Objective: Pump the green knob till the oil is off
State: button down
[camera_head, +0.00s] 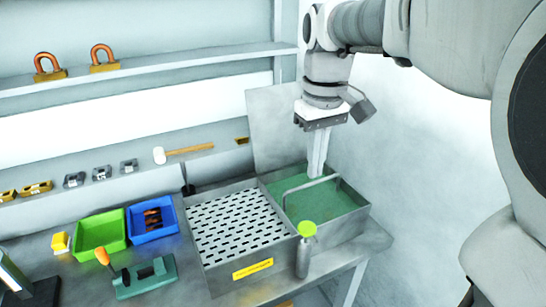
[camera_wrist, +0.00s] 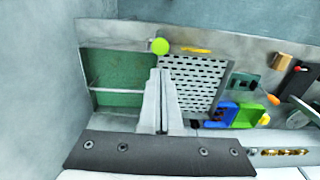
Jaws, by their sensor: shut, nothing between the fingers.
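The green knob (camera_head: 306,229) is a round yellow-green cap on top of a grey metal cylinder (camera_head: 303,258) at the front of the steel basin. The knob also shows in the wrist view (camera_wrist: 159,46), just beyond my fingertips. My gripper (camera_head: 317,172) points down over the green-floored compartment (camera_head: 310,205), behind the knob and apart from it. Its two fingers are together and empty, as the wrist view also shows (camera_wrist: 160,75). I cannot make out any oil for certain.
A bent metal bar (camera_head: 310,183) spans the green compartment close to my fingers. A perforated plate (camera_head: 235,225) fills the left compartment. Green (camera_head: 100,234) and blue (camera_head: 152,219) bins and a green clamp-like tool (camera_head: 146,277) stand left. A wall rises behind and right.

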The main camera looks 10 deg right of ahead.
aim_at(309, 228)
notch_tip(309, 228, down, 14)
jog(key=shift+w+b, duration=0.1)
jog(key=shift+b, duration=0.5)
dwell(0.4)
notch_tip(309, 228, down, 3)
jog(key=shift+r+b, duration=0.15)
jog(key=shift+b, duration=0.75)
